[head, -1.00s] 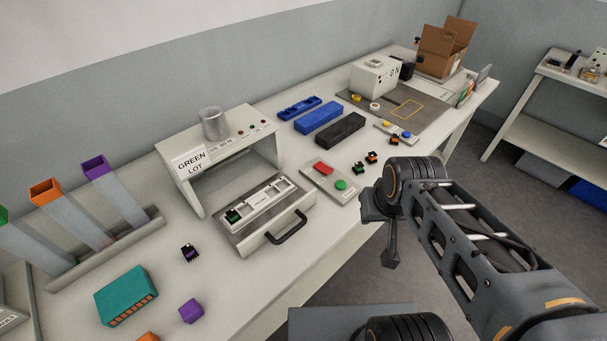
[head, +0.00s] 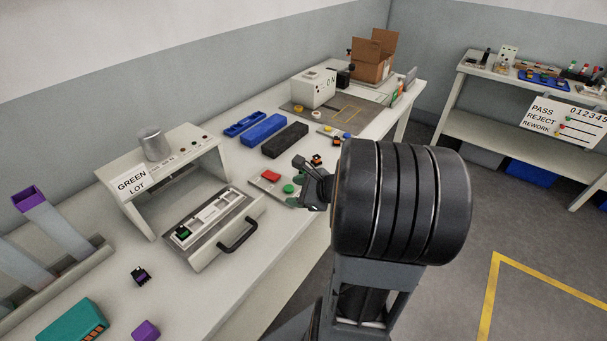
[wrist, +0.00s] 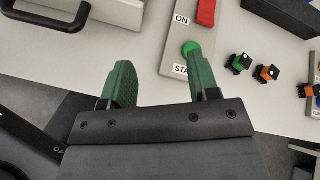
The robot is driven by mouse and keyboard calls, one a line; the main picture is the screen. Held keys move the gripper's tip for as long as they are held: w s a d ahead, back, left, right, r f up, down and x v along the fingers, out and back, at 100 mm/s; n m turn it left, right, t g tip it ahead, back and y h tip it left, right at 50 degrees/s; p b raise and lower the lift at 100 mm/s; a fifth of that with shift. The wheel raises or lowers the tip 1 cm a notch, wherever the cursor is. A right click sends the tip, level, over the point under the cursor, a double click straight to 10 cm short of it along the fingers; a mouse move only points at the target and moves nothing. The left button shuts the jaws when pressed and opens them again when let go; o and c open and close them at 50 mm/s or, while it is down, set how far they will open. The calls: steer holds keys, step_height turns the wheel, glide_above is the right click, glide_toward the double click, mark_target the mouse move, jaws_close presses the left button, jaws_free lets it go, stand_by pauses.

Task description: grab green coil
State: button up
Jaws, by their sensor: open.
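A small black coil with green sides (wrist: 238,63) stands on the bench in the wrist view, right of the control plate and beyond my right finger. In the head view my arm and gripper seem to cover it. Another green-and-black coil (head: 183,232) sits in the left slot of the tray fixture. My gripper (wrist: 162,72) has green fingers spread apart with nothing between them. It also shows in the head view (head: 298,183), by the bench's front edge near the control plate.
The control plate (head: 271,176) has a red switch and green button. An orange-and-black coil (wrist: 267,74) stands close right of the green one. The tray fixture (head: 205,262) with its black handle is left of my gripper. Black and blue bins (head: 285,140) lie behind.

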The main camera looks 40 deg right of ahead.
steer(key=d+f+m+t+h, duration=0.25)
steer(key=d+m+h, duration=0.25)
steer(key=d+m, duration=0.5)
steer(key=w, duration=0.1)
steer(key=w+d+f, duration=0.1)
steer(key=w, duration=0.1)
steer(key=w+f, duration=0.1)
steer(key=w, duration=0.1)
steer(key=shift+d+f+b, duration=0.1)
steer(key=shift+d+b, duration=0.2)
steer(key=shift+d, duration=0.05)
steer(key=shift+t, duration=0.25)
steer(key=shift+r+p+x, duration=0.1)
steer(key=shift+p+x, duration=0.1)
steer(key=shift+x, duration=1.5)
steer(key=shift+r+p+x, duration=0.15)
steer(key=shift+p+x, duration=0.05)
steer(key=shift+x, duration=1.5)
steer(key=shift+w, duration=0.1)
steer(key=c, duration=1)
